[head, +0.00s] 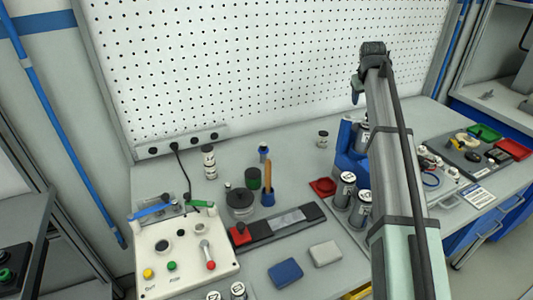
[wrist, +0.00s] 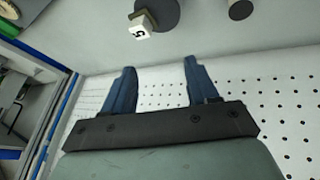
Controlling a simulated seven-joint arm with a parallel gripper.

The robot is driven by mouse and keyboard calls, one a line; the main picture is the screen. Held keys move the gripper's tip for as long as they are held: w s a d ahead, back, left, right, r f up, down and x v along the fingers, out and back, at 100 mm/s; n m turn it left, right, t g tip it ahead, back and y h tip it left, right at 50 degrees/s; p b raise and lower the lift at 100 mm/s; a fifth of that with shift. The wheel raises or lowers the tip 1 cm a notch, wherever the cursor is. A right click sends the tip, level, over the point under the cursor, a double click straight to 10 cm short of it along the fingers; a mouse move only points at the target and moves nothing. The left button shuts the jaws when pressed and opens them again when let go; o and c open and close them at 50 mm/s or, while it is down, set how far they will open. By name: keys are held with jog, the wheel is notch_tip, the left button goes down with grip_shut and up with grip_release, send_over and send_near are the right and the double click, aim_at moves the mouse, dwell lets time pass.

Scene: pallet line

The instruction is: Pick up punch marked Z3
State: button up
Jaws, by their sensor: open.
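No label that reads clearly as Z3 shows. Two metal cylinders with white marked tops stand at the bottom edge of the head view, the left one (head: 213,296) and the right one (head: 238,290); a Z seems to show on the left top, the rest is too small to read. More such cylinders stand right of centre, including one (head: 347,178) and a nearer one (head: 361,212), their marks unclear. My gripper (wrist: 158,62) is open and empty in the wrist view, its blue fingers apart before the pegboard. In the head view it (head: 356,88) is raised high, far from the cylinders.
A control box (head: 185,245) with buttons stands at front left. A dark bar-shaped fixture (head: 280,228) with a red block lies mid-bench, with blue (head: 285,272) and grey (head: 325,253) blocks in front. The pegboard (head: 260,60) stands behind. My arm hides part of the right side.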

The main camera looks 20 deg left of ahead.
jog(key=s+a+f+n+g+y, duration=0.1)
jog(key=s+a+f+n, duration=0.2)
jog(key=a, duration=0.5)
jog(key=s+a+n+g, duration=0.2)
jog(key=s+a+n, duration=0.15)
jog(key=a, duration=0.45)
jog(key=n+g, duration=0.3)
jog(key=n, duration=0.3)
send_near(264, 144)
jog(key=shift+m+y, duration=0.25)
jog(key=shift+y, duration=0.05)
jog(key=f, duration=0.7)
jog(key=shift+w+a+f, duration=0.2)
jog(key=shift+a+f, duration=0.1)
jog(key=shift+a, duration=0.1)
jog(key=shift+s+a+f, duration=0.1)
jog(key=shift+s+f, duration=0.05)
jog(key=shift+f, duration=1.15)
jog(key=shift+s+a+f, duration=0.1)
jog(key=shift+s+f, duration=0.1)
jog(key=shift+f, duration=1.1)
jog(key=c, duration=1)
